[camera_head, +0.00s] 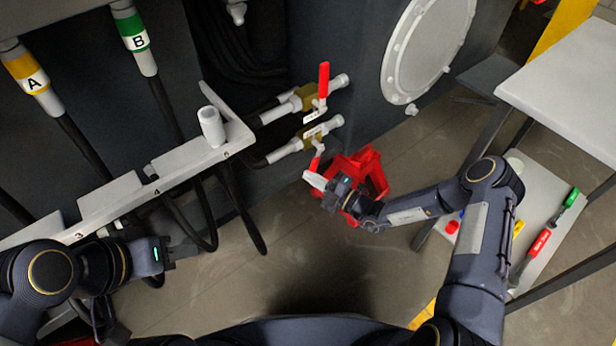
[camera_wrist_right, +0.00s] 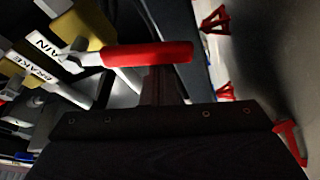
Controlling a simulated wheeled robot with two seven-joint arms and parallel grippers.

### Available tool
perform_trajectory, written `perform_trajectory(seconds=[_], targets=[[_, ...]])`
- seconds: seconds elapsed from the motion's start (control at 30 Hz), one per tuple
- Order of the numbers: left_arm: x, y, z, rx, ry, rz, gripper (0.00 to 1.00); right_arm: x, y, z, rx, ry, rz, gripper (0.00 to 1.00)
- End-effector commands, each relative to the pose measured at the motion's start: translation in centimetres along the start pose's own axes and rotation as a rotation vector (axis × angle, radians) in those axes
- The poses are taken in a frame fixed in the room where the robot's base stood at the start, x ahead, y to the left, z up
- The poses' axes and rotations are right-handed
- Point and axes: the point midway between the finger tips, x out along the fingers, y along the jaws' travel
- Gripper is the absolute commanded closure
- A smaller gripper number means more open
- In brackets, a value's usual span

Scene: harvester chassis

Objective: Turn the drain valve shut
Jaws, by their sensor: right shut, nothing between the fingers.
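Two brass-bodied valves with red lever handles sit on the dark chassis wall. In the head view, the upper valve (camera_head: 307,97) has its red handle (camera_head: 323,80) pointing up. The lower valve (camera_head: 311,134) has its red handle (camera_head: 316,162) pointing down. In the right wrist view a red handle (camera_wrist_right: 150,54) lies across, beside a tag (camera_wrist_right: 42,44) ending in "AIN". My right gripper (camera_head: 314,181) is shut and empty, just below the lower handle. Its dark fingers (camera_wrist_right: 160,87) show close to the red handle; contact is unclear. My left gripper (camera_head: 165,254) is at left; its fingers are unclear.
A red stand (camera_head: 362,178) is on the floor behind my right gripper. A grey bracket rail (camera_head: 190,157) with hanging black hoses runs along the left. A round flanged cover (camera_head: 430,45) is at upper right. A table (camera_head: 565,80) and a tool shelf (camera_head: 545,200) stand right.

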Motion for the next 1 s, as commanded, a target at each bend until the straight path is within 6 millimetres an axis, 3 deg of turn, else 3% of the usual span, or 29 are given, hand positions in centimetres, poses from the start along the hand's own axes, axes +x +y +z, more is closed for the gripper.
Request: perform_trajectory(seconds=[0.5, 1.0], targets=[[-0.6, 0.3, -0.3, 0.0, 0.0, 0.0, 0.64, -0.9, -0.1, 2.7, -0.293, -0.003, -0.103, 1.0], [-0.7, 0.3, -0.3, 0.0, 0.0, 0.0, 0.64, -1.1, -0.1, 3.1, -0.336, -0.004, -0.117, 1.0]])
